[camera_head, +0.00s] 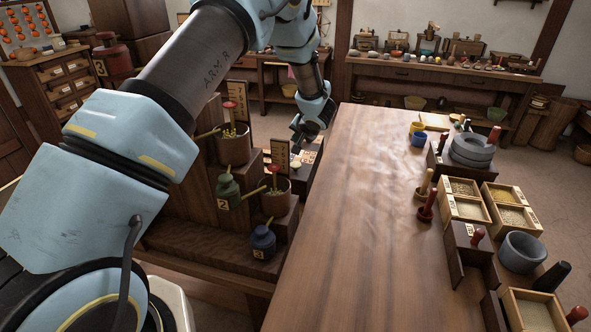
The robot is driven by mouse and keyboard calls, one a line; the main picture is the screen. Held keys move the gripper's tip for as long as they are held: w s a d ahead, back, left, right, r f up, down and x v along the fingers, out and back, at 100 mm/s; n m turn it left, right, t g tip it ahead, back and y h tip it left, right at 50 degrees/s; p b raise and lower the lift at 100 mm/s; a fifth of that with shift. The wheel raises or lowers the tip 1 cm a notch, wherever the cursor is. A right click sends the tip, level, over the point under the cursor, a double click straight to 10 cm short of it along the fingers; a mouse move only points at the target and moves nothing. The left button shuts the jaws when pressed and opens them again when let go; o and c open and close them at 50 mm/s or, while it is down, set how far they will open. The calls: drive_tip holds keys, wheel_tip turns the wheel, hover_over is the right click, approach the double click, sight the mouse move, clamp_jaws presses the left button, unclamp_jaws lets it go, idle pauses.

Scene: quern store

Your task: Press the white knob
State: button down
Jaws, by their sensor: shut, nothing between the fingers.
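My gripper (298,146) is dark and points down at the far left corner of the long wooden table. It is shut and empty. A small pale, cream-white knob-like piece (295,164) shows just below the fingertips, beside an upright wooden sign. It may be the white knob, but it is too small to be sure. I cannot tell whether the fingertips touch it or hang above it. The surface behind the gripper is partly hidden by my arm.
The stepped wooden stand (190,235) on the left holds a green jug (228,190), a blue jug (263,241) and pots with red-topped tools. The table (350,220) is bare in its middle. Grain boxes (463,208) and a grey quern (471,150) line its right side.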

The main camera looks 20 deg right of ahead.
drive_tip(key=b, duration=0.6)
hover_over(294, 163)
drive_tip(key=s, duration=0.2)
wheel_tip(294, 163, down, 5)
drive_tip(key=shift+a+r, duration=0.1)
drive_tip(key=shift+f, duration=1.1)
drive_tip(key=shift+f, duration=1.25)
idle(1.2)
drive_tip(key=shift+p, duration=0.3)
drive_tip(key=shift+r+p, duration=1.25)
drive_tip(key=shift+p, duration=0.25)
drive_tip(key=shift+r, duration=0.1)
wheel_tip(294, 163, up, 5)
drive_tip(key=p, duration=0.6)
drive_tip(key=shift+s, duration=0.1)
